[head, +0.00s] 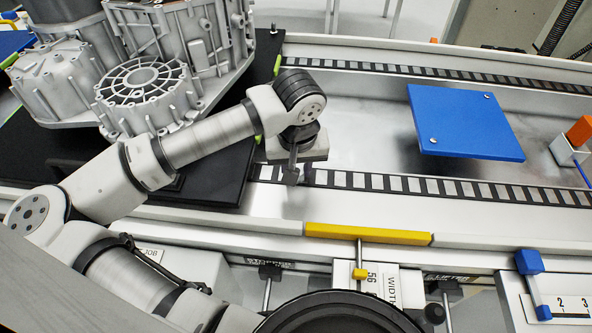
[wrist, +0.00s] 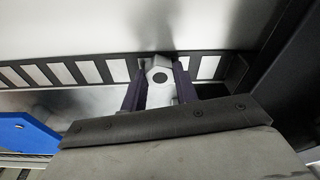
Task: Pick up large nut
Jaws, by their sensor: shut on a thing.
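The large nut (wrist: 159,90) shows in the wrist view as a light grey hexagonal piece with a dark round centre. It sits between the two dark fingers of my gripper (wrist: 159,84), which are shut on it. In the head view my gripper (head: 292,174) points down over the conveyor, near its front chain strip. The nut cannot be made out in the head view. How high the nut is above the conveyor surface is hard to tell.
A large grey metal housing (head: 145,85) stands on a black plate (head: 225,165) left of my gripper. A blue plate (head: 465,122) lies on the conveyor to the right and shows in the wrist view (wrist: 25,132). Bare conveyor (head: 360,120) lies between. A yellow bar (head: 367,234) marks the front rail.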

